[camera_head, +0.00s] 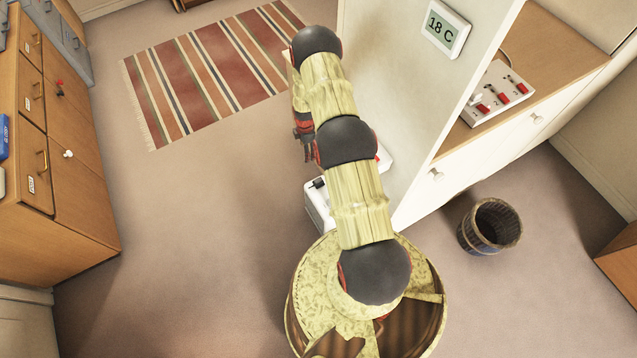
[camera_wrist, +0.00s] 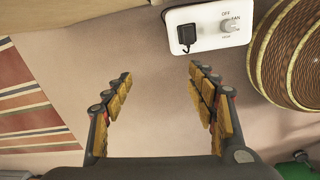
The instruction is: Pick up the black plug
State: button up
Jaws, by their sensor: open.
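The black plug (camera_wrist: 187,35) sits on a white box (camera_wrist: 208,15) with a dial (camera_wrist: 229,24) lettered OFF, FAN and a third word. In the head view the plug (camera_head: 319,184) shows as a small dark spot on the white box (camera_head: 317,207), left of my arm, which hides part of the box. My gripper (camera_wrist: 160,70) is open and empty. In the wrist view the plug lies beyond the fingertips, above the right finger, and apart from both. In the head view my gripper (camera_head: 303,136) is partly hidden behind my arm.
A white cabinet (camera_head: 398,100) with a thermostat (camera_head: 446,27) stands right of my arm. A wastebasket (camera_head: 490,226) is on the floor further right. A wooden drawer unit (camera_head: 85,170) is at left, a striped rug (camera_head: 205,70) behind. The floor between is clear.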

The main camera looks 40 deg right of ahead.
jog(key=shift+n+g, duration=0.3)
jog(key=shift+n, duration=0.6)
jog(key=s+f, duration=0.2)
jog(key=f, duration=0.3)
jog(key=s+f, duration=0.2)
jog(key=f, duration=0.3)
jog(key=s+f, duration=0.2)
jog(key=f, duration=0.3)
jog(key=shift+s+d, duration=0.3)
notch_tip(320, 180, down, 6)
jog(key=b, duration=0.3)
jog(key=shift+c, duration=0.3)
jog(key=c, duration=1.1)
jog(key=shift+r, duration=0.15)
jog(key=shift+c, duration=0.6)
